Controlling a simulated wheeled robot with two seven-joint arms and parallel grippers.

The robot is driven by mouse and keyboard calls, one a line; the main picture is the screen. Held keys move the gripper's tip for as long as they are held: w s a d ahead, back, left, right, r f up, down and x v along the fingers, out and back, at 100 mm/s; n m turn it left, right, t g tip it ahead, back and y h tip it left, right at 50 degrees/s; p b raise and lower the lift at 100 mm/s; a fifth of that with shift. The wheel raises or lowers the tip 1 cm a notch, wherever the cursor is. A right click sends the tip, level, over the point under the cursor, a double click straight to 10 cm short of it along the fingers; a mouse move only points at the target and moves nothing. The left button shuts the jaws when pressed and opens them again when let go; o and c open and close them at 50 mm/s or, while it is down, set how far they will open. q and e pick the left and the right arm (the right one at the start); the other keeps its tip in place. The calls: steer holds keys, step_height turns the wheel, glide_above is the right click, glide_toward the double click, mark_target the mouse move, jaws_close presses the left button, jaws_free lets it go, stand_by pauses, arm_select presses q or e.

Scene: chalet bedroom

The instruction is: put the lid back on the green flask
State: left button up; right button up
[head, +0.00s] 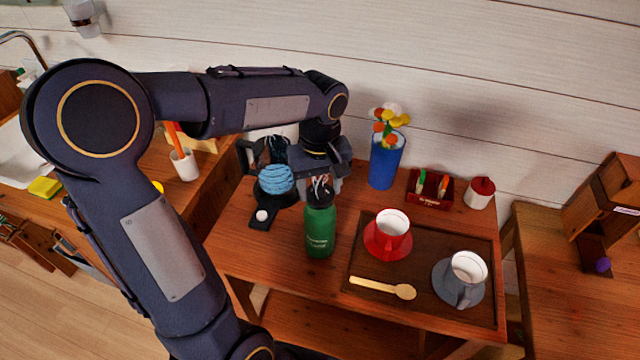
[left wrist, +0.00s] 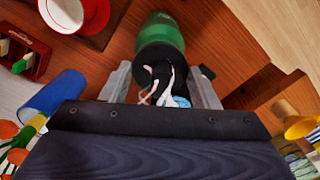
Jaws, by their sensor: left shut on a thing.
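The green flask (head: 320,238) stands upright on the wooden table, left of the tray. A black lid with pale marks (left wrist: 160,68) is between the fingers of my left gripper (left wrist: 163,88), which is shut on it. In the left wrist view the lid lies in line with the green flask (left wrist: 162,32) and overlaps its top. In the head view my left gripper (head: 321,182) is directly over the flask's dark top. I cannot tell whether the lid is seated or just above the mouth. My right gripper is not in view.
A brown tray (head: 357,270) holds a red cup (head: 390,225), a grey-blue cup (head: 468,268) and a wooden spoon (head: 383,287). A blue vase (head: 386,162) with flowers, a red box (head: 430,190) and a red-lidded jar (head: 479,194) stand behind.

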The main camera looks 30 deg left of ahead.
arm_select(q)
steer(key=o, duration=1.5)
steer(key=shift+r+p, duration=2.9)
steer(key=shift+r, duration=0.65)
steer(key=shift+c, duration=0.2)
jaws_close()
